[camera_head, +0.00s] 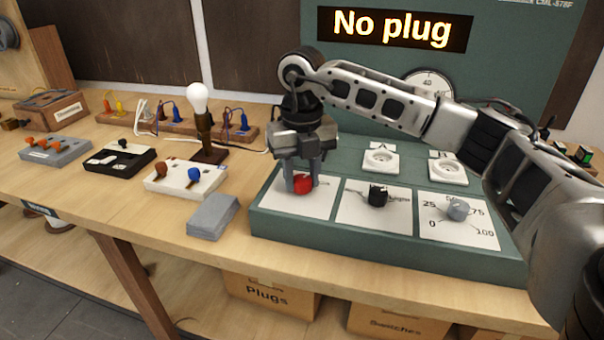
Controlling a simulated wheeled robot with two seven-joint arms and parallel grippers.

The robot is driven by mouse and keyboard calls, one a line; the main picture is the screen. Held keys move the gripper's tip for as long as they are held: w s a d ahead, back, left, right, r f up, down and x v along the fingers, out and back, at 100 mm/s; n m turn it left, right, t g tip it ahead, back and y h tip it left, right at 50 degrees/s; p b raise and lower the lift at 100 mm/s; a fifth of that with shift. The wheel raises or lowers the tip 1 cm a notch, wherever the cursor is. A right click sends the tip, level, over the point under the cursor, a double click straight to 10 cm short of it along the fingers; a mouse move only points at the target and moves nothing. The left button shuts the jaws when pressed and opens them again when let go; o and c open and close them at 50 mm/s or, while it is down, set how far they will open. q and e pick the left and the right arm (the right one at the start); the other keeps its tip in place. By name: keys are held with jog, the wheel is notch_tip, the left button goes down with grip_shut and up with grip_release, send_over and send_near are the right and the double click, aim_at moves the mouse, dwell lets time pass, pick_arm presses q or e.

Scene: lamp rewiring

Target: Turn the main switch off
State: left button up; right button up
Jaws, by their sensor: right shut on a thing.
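The red knob (302,184) sits on the leftmost white plate (296,207) of the green control panel (375,246). I take it for the main switch; the writing on its plate cannot be read. My right gripper (302,180) comes down over it from above, with one finger on each side, shut on the knob. The gripper partly hides the knob's top and the back of its plate. A lit display (397,29) above the panel reads "No plug". My left gripper is not in view.
A black knob (378,195) and a grey knob (458,210) sit right of the red one, with two sockets (380,159) behind. A grey box (213,217), a lamp bulb (197,99) and several wired boxes stand left. The bench's front left is clear.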

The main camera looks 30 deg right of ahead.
jog(key=n, duration=1.1)
jog(key=shift+n+b, duration=0.3)
jog(key=shift+n, duration=0.1)
jog(key=shift+r+n, duration=0.1)
jog(key=shift+n, duration=1.4)
jog(key=o, duration=1)
jog(key=shift+c, duration=0.2)
